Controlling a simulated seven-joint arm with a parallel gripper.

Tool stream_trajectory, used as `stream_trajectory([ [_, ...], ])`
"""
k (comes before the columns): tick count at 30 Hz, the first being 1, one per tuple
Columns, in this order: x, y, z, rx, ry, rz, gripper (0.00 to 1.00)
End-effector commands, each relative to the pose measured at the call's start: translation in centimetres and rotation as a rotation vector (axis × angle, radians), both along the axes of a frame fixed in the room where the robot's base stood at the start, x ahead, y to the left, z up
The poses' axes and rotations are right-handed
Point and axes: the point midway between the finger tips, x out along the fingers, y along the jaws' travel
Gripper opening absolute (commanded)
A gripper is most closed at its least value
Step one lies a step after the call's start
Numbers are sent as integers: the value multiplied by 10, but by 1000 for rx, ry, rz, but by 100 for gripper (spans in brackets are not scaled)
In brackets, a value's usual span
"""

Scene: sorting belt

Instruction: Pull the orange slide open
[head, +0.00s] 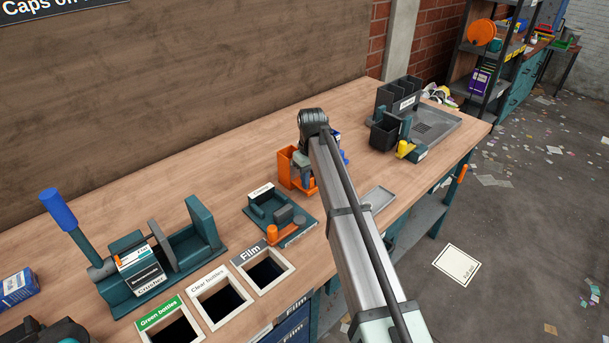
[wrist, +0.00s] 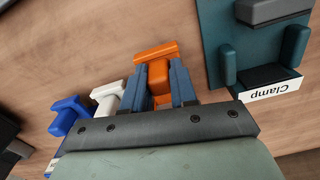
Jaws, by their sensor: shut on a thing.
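The orange slide (wrist: 157,52) shows in the wrist view as a T-shaped handle with a wide crossbar and a short stem. My gripper (wrist: 160,72) is shut on it, with one blue-grey finger on each side of the stem. The crossbar lies just beyond the fingertips. In the head view, orange parts (head: 286,168) show beside and below my gripper (head: 302,172), and my arm covers much of that spot. How far the slide is out cannot be told.
A white T-shaped handle (wrist: 107,97) and a blue one (wrist: 68,115) stand beside the orange one. The teal clamp (head: 282,214) is close by. A grey tray (head: 378,198) lies right of my arm. The bench behind my gripper is clear.

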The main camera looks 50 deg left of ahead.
Motion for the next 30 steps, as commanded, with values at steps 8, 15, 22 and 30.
stream_trajectory([
  [8, 0, -36, 0, -1, 1, -1, 0],
  [15, 0, -37, 0, -6, 1, -2, 32],
  [22, 0, -36, 0, -3, 0, -1, 53],
  [30, 0, -34, 1, -1, 0, -1, 53],
])
